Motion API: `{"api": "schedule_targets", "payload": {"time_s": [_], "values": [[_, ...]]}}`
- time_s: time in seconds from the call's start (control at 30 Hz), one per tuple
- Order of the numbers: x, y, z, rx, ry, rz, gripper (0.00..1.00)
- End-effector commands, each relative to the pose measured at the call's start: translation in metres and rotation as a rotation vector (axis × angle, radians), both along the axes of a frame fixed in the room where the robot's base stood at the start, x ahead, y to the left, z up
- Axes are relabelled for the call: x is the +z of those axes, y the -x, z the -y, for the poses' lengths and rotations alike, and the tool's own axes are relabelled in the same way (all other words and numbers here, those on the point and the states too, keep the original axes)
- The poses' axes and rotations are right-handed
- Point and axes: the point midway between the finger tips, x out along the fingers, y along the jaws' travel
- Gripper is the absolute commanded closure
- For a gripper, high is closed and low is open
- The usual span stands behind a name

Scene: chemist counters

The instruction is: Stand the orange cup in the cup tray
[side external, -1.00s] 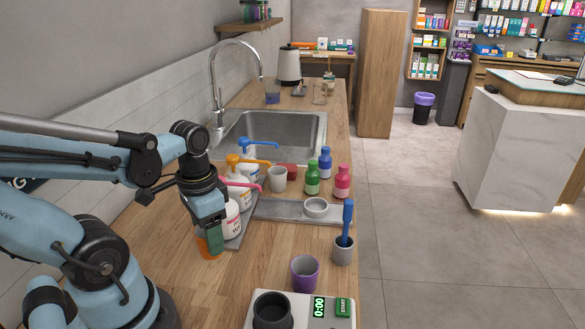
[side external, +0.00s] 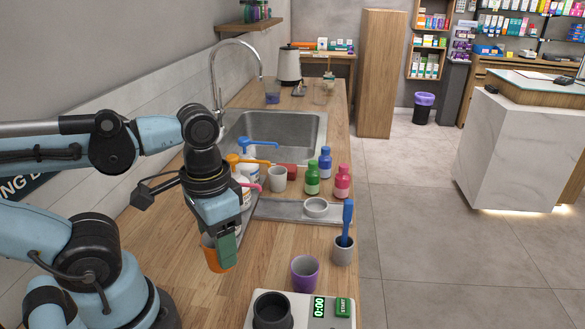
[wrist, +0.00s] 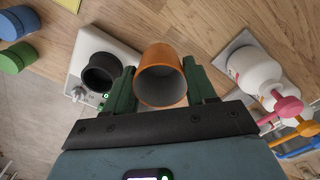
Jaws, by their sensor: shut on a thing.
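The orange cup (side external: 214,257) is held by my gripper (side external: 226,250) at the left side of the wooden counter. In the wrist view, the orange cup (wrist: 160,58) is between the two green fingers (wrist: 160,88), its grey inside facing the camera. It looks roughly upright. Whether its base is clear of the counter is hard to tell. A flat grey tray (side external: 275,209) lies on the counter beyond and right of my gripper, with a small pale round dish (side external: 316,207) on it. I cannot tell for sure that it is the cup tray.
Pump bottles (side external: 247,178) stand close behind my gripper. A grey cup (side external: 277,179), green bottle (side external: 312,178) and pink bottle (side external: 342,182) stand near the tray. A purple cup (side external: 304,273), a grey cup with blue pestle (side external: 343,250) and a scale (side external: 325,312) are at front right.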

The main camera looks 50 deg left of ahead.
Motion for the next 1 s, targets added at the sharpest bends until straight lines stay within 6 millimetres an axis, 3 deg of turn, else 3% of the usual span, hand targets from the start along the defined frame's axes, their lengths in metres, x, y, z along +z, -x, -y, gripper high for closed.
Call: {"api": "schedule_targets", "payload": {"time_s": [0.4,1.0], "values": [[0.008,0.002,0.014,-0.001,0.000,0.000,0.79],[0.010,0.002,0.016,0.001,0.000,0.000,0.79]]}}
